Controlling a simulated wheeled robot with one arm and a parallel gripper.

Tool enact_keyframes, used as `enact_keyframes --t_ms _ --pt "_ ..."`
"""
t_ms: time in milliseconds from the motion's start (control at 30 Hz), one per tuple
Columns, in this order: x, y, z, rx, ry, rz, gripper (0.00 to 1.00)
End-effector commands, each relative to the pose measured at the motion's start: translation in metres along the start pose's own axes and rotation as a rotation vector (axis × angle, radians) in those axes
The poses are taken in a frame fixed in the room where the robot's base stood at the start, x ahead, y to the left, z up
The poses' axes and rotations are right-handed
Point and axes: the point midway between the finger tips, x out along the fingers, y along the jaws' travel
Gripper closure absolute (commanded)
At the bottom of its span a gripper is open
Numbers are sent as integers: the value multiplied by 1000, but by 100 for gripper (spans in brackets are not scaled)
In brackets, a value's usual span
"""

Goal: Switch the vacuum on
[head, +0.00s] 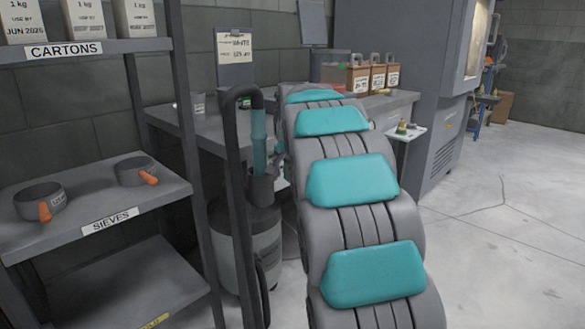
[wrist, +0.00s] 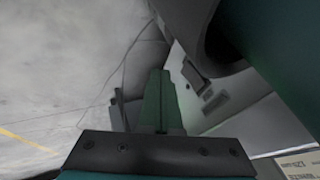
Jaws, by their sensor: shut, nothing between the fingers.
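The vacuum appears to be the grey drum (head: 268,240) with a darker top, on the floor beside the shelf in the head view. A thick black hose or handle (head: 232,150) rises in front of it, and a teal tube stands behind. My arm covers its right side, and I cannot make out a switch. My gripper is hidden behind my arm in the head view. In the wrist view my gripper (wrist: 162,78) is shut and empty, its green fingers together. A dark rounded shape fills the upper right there; I cannot tell what it is.
A shelf with two sieves (head: 42,200) and cartons (head: 83,20) stands at the left. A grey bench (head: 180,122) with brown boxes (head: 357,79) is behind the drum. A tall grey machine (head: 400,60) stands at the back. The floor (head: 500,240) at right is clear.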

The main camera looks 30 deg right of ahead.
Motion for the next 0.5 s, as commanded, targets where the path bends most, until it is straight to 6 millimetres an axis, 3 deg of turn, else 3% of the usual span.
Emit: enact_keyframes --t_ms 200,500 --pt "12 -21 1 -3 2 -1 100" --pt "14 -25 1 -2 2 -2 100"
